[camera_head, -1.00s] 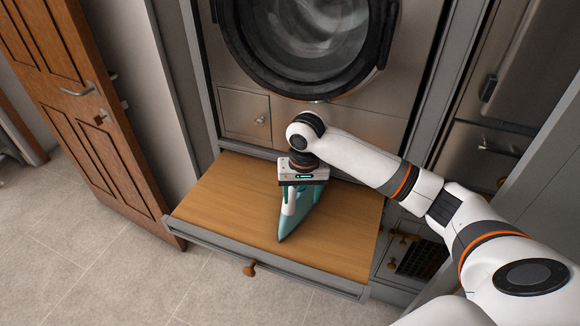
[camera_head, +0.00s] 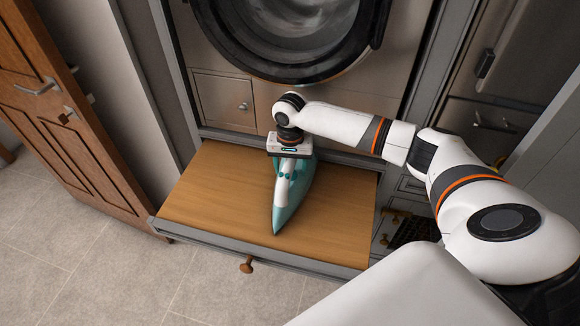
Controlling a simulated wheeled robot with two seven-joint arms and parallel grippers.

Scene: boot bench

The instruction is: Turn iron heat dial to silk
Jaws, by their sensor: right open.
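A teal and white iron (camera_head: 293,197) lies on the wooden pull-out board (camera_head: 220,205), its pointed tip toward the front edge. My right gripper (camera_head: 290,160) is over the rear part of the iron, pointing down. It is open; its fingers are mostly hidden behind its white body, and I cannot tell if they touch the iron. The heat dial cannot be made out; a few small teal parts show near the handle, just in front of the gripper. My left gripper is not in view.
A front-loading machine with a round dark door (camera_head: 290,30) stands behind the board. A wooden door (camera_head: 70,120) is at the left. A brown knob (camera_head: 246,265) sticks out from the board's front. The board is clear on both sides of the iron.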

